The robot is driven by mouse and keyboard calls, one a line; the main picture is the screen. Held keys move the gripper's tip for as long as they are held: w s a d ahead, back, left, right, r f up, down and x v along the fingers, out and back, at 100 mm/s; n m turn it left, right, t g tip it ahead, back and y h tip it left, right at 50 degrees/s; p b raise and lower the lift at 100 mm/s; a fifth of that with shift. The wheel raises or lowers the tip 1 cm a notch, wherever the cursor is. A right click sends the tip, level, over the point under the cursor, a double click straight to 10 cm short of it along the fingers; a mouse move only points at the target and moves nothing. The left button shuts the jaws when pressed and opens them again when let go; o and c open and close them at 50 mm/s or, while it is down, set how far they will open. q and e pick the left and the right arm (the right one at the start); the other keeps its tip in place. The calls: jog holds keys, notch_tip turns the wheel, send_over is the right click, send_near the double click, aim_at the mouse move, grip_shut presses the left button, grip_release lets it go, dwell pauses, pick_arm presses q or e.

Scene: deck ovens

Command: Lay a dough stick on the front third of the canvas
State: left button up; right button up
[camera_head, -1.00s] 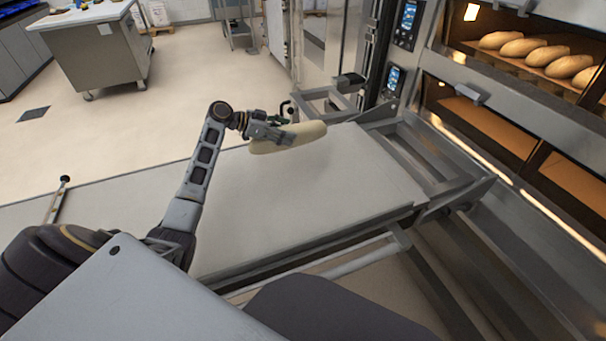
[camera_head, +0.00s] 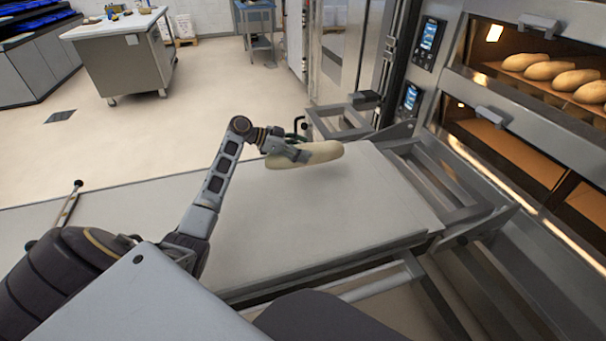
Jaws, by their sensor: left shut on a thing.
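A pale dough stick (camera_head: 318,154) is held at the far end of the canvas (camera_head: 300,215), lying roughly left to right in the view. My left gripper (camera_head: 298,155) is shut on the dough stick, near its left half. A soft shadow shows on the canvas below the stick; I cannot tell for sure whether it touches the surface. The canvas is a flat, light surface and the rest of its top is bare. My right gripper is not in view.
A metal loader frame (camera_head: 440,185) joins the canvas to the deck oven (camera_head: 510,150) on the right. Several loaves (camera_head: 550,70) lie in the upper deck. A work table (camera_head: 125,55) stands at the back left.

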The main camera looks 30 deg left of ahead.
pick_arm(q)
notch_tip(320, 180, down, 3)
jog(key=shift+f, duration=0.45)
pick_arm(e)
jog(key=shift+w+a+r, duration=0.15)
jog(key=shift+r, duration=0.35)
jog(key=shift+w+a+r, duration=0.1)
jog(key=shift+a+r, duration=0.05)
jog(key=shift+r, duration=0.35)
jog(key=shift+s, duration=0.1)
